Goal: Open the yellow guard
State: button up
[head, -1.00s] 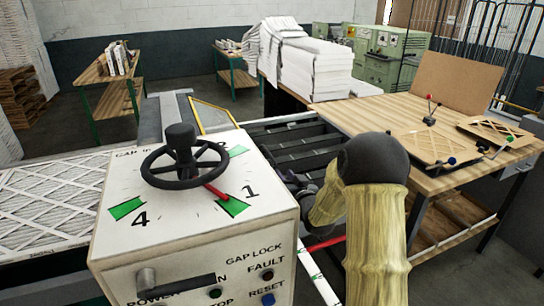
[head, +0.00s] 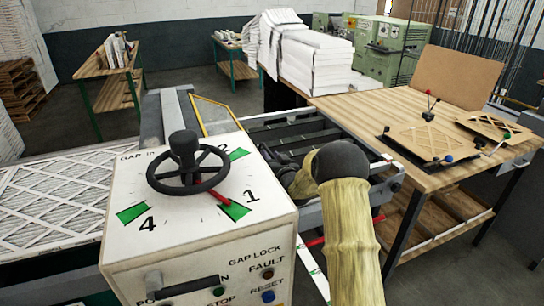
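The yellow-edged guard panel (head: 214,117) stands tilted behind the control box, by the grey machine frame. Its lower part is hidden behind the box. My arm reaches in from the bottom right in a tan sleeve with a black joint. My gripper (head: 274,158) is a dark shape just right of the box, over the dark rollers and apart from the guard in the picture. Its fingers are small, dark and partly hidden, so I cannot tell whether they are open.
The white control box (head: 190,230) with a black handwheel (head: 187,170) stands close in front. A conveyor of dark rollers (head: 290,138) runs behind it. A wooden table (head: 400,100) with boards is at the right. White pleated filters (head: 55,195) lie at the left.

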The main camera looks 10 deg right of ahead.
grip_shut()
jog(key=shift+d+r, duration=0.1)
